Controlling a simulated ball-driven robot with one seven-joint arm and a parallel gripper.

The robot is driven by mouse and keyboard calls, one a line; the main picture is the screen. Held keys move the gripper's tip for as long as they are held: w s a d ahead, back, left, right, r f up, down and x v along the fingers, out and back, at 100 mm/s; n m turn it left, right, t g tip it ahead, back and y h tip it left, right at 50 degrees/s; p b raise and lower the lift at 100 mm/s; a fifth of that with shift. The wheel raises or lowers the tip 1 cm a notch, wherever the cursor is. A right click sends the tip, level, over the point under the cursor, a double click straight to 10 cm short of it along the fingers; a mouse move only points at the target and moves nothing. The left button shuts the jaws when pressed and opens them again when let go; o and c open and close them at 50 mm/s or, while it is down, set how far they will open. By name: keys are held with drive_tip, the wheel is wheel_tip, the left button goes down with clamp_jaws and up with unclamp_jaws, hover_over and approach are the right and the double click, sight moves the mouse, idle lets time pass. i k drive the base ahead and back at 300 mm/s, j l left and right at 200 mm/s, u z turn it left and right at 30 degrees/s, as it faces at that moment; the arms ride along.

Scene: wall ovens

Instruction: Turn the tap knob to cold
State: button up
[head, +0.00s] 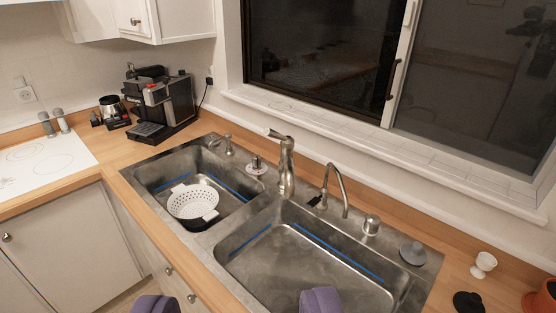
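A tall metal tap (286,175) stands upright behind the divider of the double sink (205,240). A short lever-like part sticks out to the left at its top. A slimmer curved tap (340,190) stands to its right, with a small dark lever (317,201) at its base. A small metal fitting (229,146) stands behind the left basin. I cannot tell which part is the tap knob. My gripper (237,304) shows as two purple fingertips at the bottom edge, wide apart, with nothing between them. It is in front of the sink, apart from the taps.
A white colander (193,203) sits in the left basin. A coffee machine (165,105) stands on the counter at the back left. A white egg cup (483,264) and an orange pot (541,300) are at the right. The window sill (380,145) runs behind the taps. The right basin looks empty.

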sight(256, 162)
drive_tip(key=i+j+z, duration=0.15)
drive_tip(key=i+j, duration=0.25)
drive_tip(key=i+j+z, duration=0.1)
drive_tip(key=i+j, duration=0.25)
drive_tip(key=j, duration=0.15)
drive_tip(key=i+j+z, duration=0.15)
drive_tip(key=i+j, duration=0.15)
drive_tip(key=j, duration=0.2)
drive_tip(key=i+j+z, duration=0.15)
drive_tip(key=i+j, duration=0.15)
drive_tip(key=j, duration=0.25)
drive_tip(key=i+j+z, duration=0.15)
drive_tip(key=i+j, duration=0.15)
drive_tip(key=j, duration=0.25)
drive_tip(key=i+j+z, duration=0.1)
drive_tip(key=i+j, duration=0.15)
drive_tip(key=j, duration=0.35)
drive_tip(key=i+j+z, duration=0.15)
drive_tip(key=j, duration=0.5)
drive_tip(key=i+j+z, duration=0.15)
drive_tip(key=j, duration=0.5)
drive_tip(key=i, duration=0.1)
